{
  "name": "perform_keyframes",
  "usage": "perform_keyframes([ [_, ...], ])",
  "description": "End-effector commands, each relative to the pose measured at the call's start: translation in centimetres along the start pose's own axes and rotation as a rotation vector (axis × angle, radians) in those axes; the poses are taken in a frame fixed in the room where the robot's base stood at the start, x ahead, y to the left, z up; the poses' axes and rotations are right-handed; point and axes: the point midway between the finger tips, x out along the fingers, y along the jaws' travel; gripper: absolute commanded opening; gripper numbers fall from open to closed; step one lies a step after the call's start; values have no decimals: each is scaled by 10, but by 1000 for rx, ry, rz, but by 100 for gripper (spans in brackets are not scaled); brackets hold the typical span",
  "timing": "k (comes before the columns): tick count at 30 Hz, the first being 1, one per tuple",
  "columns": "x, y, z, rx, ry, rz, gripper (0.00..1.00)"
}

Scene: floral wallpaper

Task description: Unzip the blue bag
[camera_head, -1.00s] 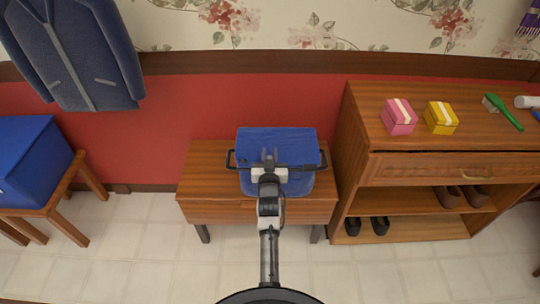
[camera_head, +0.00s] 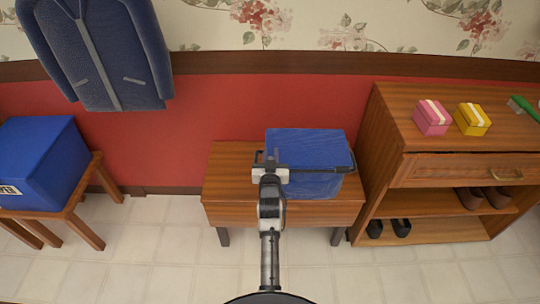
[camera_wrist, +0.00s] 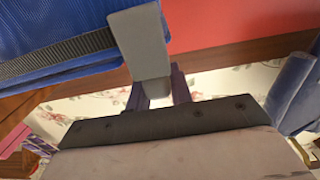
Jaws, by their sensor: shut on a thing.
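The blue bag (camera_head: 310,142) sits on a small wooden bench in the head view. A dark band with loops at both ends runs across it. My gripper (camera_head: 270,165) is at the bag's left end, at the band. In the wrist view, the blue fabric (camera_wrist: 45,25) and a dark ribbed zip strip (camera_wrist: 60,57) lie at upper left, beside a grey finger of my gripper (camera_wrist: 150,75). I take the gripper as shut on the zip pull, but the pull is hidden. How far the zip is open cannot be told.
The bench (camera_head: 225,185) stands between a wooden cabinet (camera_head: 400,180) on the right and a stool with a blue box (camera_head: 45,155) on the left. Pink (camera_head: 432,118) and yellow (camera_head: 472,119) boxes sit on the cabinet. A blue jacket (camera_head: 105,60) hangs upper left.

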Motion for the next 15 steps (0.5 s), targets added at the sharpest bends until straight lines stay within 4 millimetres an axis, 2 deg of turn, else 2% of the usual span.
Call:
perform_keyframes([
  [7, 0, -3, -1, 1, 1, -5, 3],
  [8, 0, -3, -1, 1, 1, -5, 23],
  [9, 0, -3, -1, 1, 1, -5, 28],
  [12, 0, -3, -1, 1, 1, -4, 41],
  [15, 0, -2, 0, 1, 1, -4, 44],
])
